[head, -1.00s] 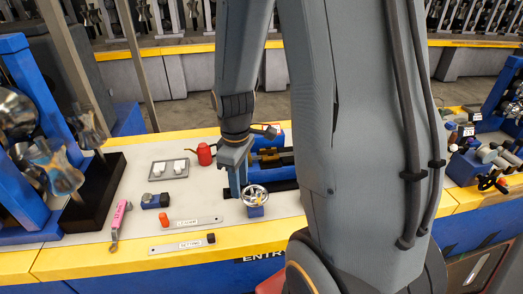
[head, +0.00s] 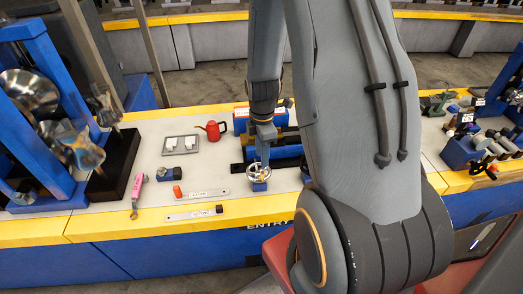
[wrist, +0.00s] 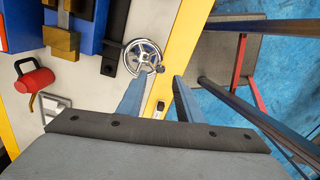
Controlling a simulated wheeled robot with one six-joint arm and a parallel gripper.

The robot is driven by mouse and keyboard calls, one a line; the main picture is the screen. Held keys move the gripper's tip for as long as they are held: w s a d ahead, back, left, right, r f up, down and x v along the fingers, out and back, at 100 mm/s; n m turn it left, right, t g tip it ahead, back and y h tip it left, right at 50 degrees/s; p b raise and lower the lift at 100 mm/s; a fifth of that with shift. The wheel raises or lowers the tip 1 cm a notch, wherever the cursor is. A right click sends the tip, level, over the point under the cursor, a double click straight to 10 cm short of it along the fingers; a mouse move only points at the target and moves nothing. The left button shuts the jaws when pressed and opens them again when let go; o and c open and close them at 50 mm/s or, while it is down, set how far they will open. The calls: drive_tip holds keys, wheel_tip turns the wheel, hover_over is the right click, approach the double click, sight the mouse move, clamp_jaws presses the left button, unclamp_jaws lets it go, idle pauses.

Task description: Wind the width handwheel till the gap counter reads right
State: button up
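The silver handwheel (head: 259,172) sits on a small blue block at the front of the blue machine (head: 286,152). It also shows in the wrist view (wrist: 142,57), with spokes and a bright rim. My gripper (head: 263,158) points down at the wheel from above in the head view. In the wrist view my gripper (wrist: 159,80) has its two blue fingers apart with nothing between them; the left fingertip overlaps the wheel's lower edge, the right one lies right of it. I cannot tell whether they touch. No counter reading can be made out.
A red oil can (head: 211,130), a grey tray (head: 181,145) with white pieces, a pink-handled tool (head: 137,193) and two labelled metal strips (head: 202,194) lie left of the wheel. A roll stand (head: 40,150) is farther left. Yellow edging (head: 150,227) runs along the bench front.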

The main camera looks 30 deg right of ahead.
sight(262, 169)
wheel_tip(262, 169, down, 7)
drive_tip(key=b, duration=0.5)
clamp_jaws()
